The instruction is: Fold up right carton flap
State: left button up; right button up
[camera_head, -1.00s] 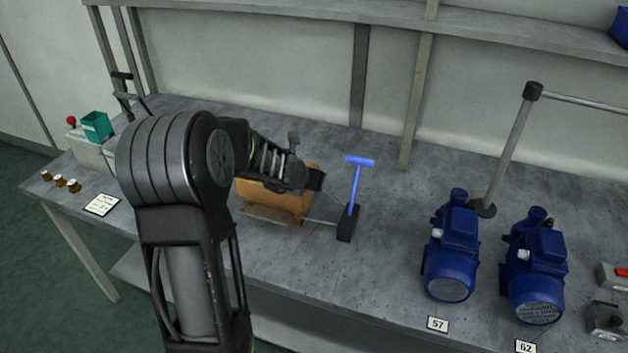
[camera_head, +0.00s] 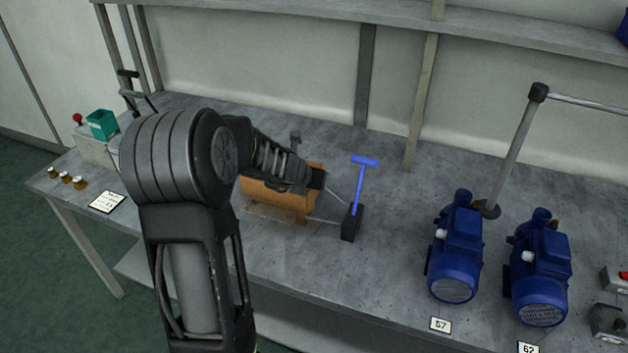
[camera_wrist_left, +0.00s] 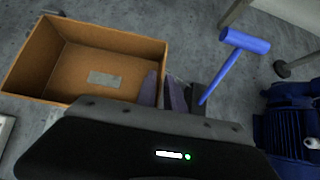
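The open brown carton (camera_head: 262,193) stands on the bench in the head view, partly hidden behind my left arm. A flap (camera_head: 270,211) lies folded outward along its front side. In the left wrist view the carton (camera_wrist_left: 105,54) shows its empty inside, with a pale patch on the floor. My left gripper (camera_wrist_left: 163,93) is at the carton's right end, its two fingers close together with a narrow gap by the right wall. I cannot tell whether the right flap is between them. My right gripper is not in view.
A blue T-handled tool (camera_head: 358,185) stands in a dark block (camera_head: 351,224) just right of the carton. Blue pumps (camera_head: 455,250) stand farther right, with a post (camera_head: 512,150) behind them. A green box (camera_head: 102,125) is at the left. Bench between tool and pumps is clear.

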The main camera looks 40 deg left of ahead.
pick_arm(q)
jog(key=p+v, duration=0.3)
jog(key=v, duration=0.4)
jog(key=shift+p, duration=0.4)
jog(key=shift+s+r, duration=0.15)
jog(key=shift+d, duration=0.1)
